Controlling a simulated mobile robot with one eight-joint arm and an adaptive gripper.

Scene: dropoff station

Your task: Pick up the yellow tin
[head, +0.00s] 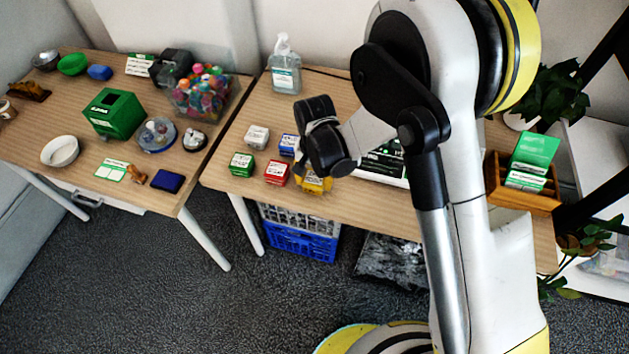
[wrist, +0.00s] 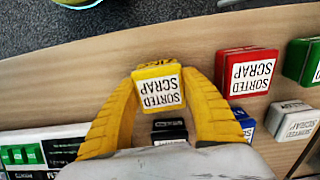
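The yellow tin (wrist: 159,90) has a white label reading "SORTED SCRAP" and sits between the two yellow fingers of my gripper (wrist: 158,82) in the wrist view. The fingertips are against its left and right sides, and the gripper looks shut on it. In the head view, my dark gripper (head: 327,152) is over the front edge of the right table. The yellow tin (head: 314,183) shows partly below it, its top mostly hidden. I cannot tell whether the tin is raised off the table.
A red tin (wrist: 249,72) and a green tin (wrist: 304,62) stand in line beside it. White (wrist: 296,121), blue (wrist: 245,122) and black (wrist: 169,131) tins stand behind. A sanitiser bottle (head: 285,70) is at the back. A wooden box (head: 522,186) with green cards is at the right.

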